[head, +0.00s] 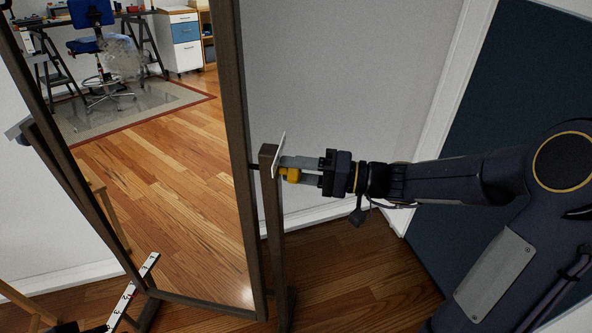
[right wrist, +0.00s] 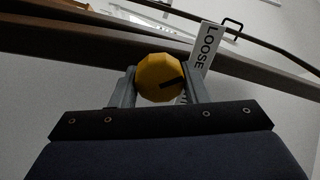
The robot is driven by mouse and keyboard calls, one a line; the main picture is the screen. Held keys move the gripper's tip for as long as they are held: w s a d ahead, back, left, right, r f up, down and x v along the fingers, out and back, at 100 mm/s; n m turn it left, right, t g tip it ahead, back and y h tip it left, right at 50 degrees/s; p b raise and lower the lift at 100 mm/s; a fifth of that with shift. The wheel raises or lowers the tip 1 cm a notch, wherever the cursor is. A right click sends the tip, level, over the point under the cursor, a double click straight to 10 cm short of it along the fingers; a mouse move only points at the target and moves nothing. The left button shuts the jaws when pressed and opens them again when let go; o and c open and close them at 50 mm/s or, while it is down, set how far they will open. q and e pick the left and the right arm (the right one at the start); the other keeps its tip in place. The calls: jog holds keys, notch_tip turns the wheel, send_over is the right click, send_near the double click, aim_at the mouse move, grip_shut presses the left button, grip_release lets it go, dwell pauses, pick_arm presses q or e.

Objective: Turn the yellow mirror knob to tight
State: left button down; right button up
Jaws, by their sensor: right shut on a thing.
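The yellow knob (head: 290,175) sits on the right post (head: 270,215) of the standing mirror (head: 165,170). My right gripper (head: 299,171) comes in from the right and is shut on it. In the right wrist view, the round faceted knob (right wrist: 157,78) is between the two grey fingers (right wrist: 158,88). A dark mark on its face points to the right, slightly upward. A white plate (right wrist: 206,47) beside the knob reads LOOSE; its lower part is hidden behind a finger. The plate (head: 279,155) shows nearly edge-on in the head view. My left gripper is not clearly visible.
A white strip with black marks (head: 134,291) crosses the mirror's lower left corner. The mirror shows a blue chair (head: 92,30) and desk. A dark blue panel (head: 500,110) with white trim stands at right. Bare wood floor (head: 350,275) lies below my right arm.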

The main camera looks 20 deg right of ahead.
jog(key=m, duration=0.4)
jog(key=shift+m+p, duration=0.3)
jog(key=shift+p, duration=0.05)
jog(key=m+p, duration=0.1)
jog(key=m, duration=0.2)
jog(key=shift+m, duration=0.3)
jog(key=m+p, duration=0.4)
jog(key=m, duration=0.1)
jog(key=shift+f+m, duration=0.1)
jog(key=shift+m, duration=0.2)
jog(key=shift+s+f+m+p, duration=0.1)
jog(key=shift+f+m+p, duration=0.1)
jog(key=shift+m+p, duration=1.6)
jog(key=shift+m+b, duration=0.3)
jog(key=shift+m, duration=0.1)
jog(key=o, duration=1)
jog(key=shift+c, duration=0.2)
jog(key=v, duration=0.7)
jog(key=shift+s+d+b, duration=0.25)
jog(key=shift+d+b, duration=0.1)
